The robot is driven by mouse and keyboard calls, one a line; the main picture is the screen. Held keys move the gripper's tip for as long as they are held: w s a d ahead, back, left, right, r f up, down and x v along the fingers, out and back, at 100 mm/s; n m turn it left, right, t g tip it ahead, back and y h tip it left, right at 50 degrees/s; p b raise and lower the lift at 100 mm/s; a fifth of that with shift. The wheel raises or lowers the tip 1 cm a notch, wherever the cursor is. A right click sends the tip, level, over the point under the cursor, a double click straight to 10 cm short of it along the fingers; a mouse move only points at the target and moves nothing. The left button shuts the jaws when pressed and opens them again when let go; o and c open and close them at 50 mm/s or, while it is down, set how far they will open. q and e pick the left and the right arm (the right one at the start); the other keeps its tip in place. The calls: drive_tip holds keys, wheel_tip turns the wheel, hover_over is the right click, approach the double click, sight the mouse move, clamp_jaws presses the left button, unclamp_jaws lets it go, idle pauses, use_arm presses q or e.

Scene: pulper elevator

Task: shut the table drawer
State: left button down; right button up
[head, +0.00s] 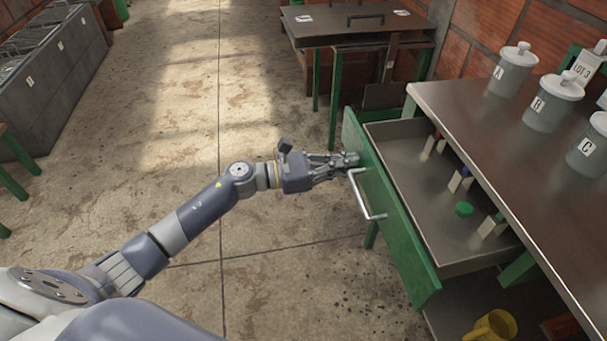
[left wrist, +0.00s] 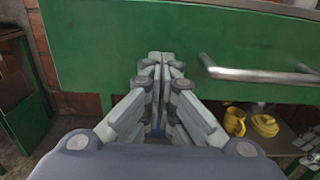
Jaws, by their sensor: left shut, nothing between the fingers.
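The table drawer (head: 412,190) stands pulled out from under the dark table top (head: 480,125). Its green front faces left and carries a metal bar handle (head: 366,197). My left gripper (head: 352,159) is shut and empty, with its fingertips at the drawer front, above and beside the handle's far end. In the left wrist view the shut fingertips (left wrist: 166,58) are in front of the green drawer front (left wrist: 120,35), left of the handle (left wrist: 255,74). I cannot tell whether they touch it.
Inside the drawer are small tagged items and a green round object (head: 464,209). Lidded grey jars (head: 512,70) stand on the table top. A yellow cup (head: 492,326) sits on the shelf below. Open floor (head: 270,240) lies left of the drawer.

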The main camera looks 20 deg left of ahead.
use_arm(q)
drive_tip(key=b, duration=0.2)
approach(411, 161)
drive_tip(key=shift+w+d+r, duration=0.1)
drive_tip(key=shift+d+r, duration=0.1)
drive_tip(key=shift+r, duration=0.3)
drive_tip(key=shift+w+d+r, duration=0.1)
drive_tip(key=shift+d+r, duration=0.1)
drive_tip(key=shift+r, duration=0.3)
use_arm(e)
drive_tip(key=v, duration=0.6)
use_arm(q)
drive_tip(key=b+x, duration=0.1)
drive_tip(key=x, duration=0.5)
drive_tip(key=shift+a, duration=0.1)
drive_tip(key=b+x, duration=0.1)
drive_tip(key=x, duration=0.2)
drive_tip(key=shift+w+r+b, duration=0.1)
drive_tip(key=shift+b, duration=0.2)
drive_tip(key=shift+r, duration=0.1)
use_arm(e)
drive_tip(key=w+a+t+y, duration=0.1)
drive_tip(key=w+a+t, duration=0.1)
drive_tip(key=w+t, duration=0.2)
drive_tip(key=w, duration=0.3)
drive_tip(key=shift+w+a+r, duration=0.2)
drive_tip(key=shift+w+r, duration=0.1)
drive_tip(key=shift+w, duration=0.1)
use_arm(q)
drive_tip(key=shift+r, duration=0.1)
